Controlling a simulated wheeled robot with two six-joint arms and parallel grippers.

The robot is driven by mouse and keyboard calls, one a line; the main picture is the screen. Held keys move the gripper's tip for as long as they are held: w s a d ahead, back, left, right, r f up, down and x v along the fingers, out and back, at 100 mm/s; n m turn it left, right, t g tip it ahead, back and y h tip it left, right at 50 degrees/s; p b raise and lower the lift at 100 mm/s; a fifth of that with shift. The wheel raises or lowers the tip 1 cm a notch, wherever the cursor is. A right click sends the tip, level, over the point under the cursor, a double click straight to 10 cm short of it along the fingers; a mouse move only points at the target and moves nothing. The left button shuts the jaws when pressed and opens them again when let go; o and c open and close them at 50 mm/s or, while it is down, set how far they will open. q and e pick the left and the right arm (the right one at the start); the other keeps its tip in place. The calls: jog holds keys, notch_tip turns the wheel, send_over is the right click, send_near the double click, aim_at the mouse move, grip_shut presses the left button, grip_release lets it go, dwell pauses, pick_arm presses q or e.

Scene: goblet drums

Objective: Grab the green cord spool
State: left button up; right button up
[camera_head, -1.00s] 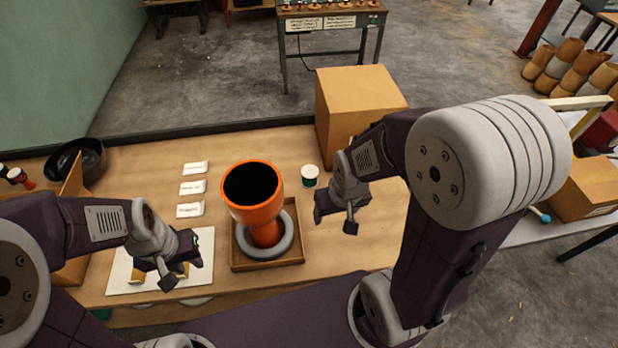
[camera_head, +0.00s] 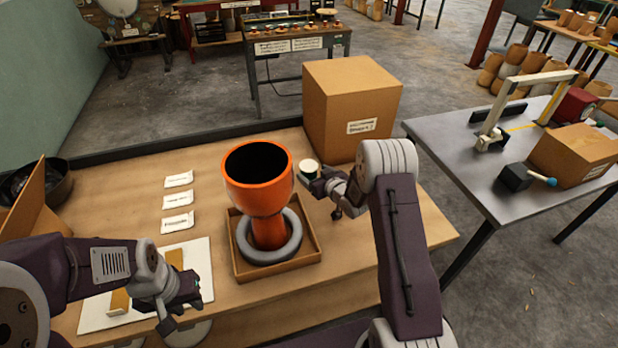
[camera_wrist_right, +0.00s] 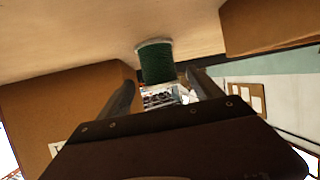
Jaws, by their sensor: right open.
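The green cord spool (camera_wrist_right: 156,64) stands between and just beyond the open fingers of my right gripper (camera_wrist_right: 160,88) in the right wrist view. In the head view only the white top of the spool (camera_head: 308,167) shows clearly, and my right gripper (camera_head: 322,195) is right beside it. The picture does not show the fingers touching the spool. My left gripper (camera_head: 180,312) hangs over the white sheet at the lower left, and its fingers look apart with nothing between them.
An orange goblet drum (camera_head: 258,180) stands in a grey ring inside a wooden tray (camera_head: 318,254), left of my right gripper. A large cardboard box (camera_head: 350,105) stands behind the spool. White labels (camera_head: 178,198) lie at the left. The table's right front is clear.

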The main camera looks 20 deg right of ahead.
aim_at(313, 173)
jog(key=x, duration=0.2)
jog(key=shift+w+a+f, duration=0.15)
jog(key=shift+w, duration=0.1)
jog(key=shift+w+f, duration=0.3)
jog(key=x, duration=0.4)
jog(key=shift+s+f, duration=0.15)
jog(key=shift+f, duration=0.05)
jog(key=shift+w+f, duration=0.15)
jog(key=shift+w, duration=0.2)
jog(key=shift+s, duration=0.1)
jog(key=shift+c, duration=0.8)
jog(key=c, duration=1.4)
jog(key=shift+o, duration=0.2)
jog(key=shift+r, duration=0.2)
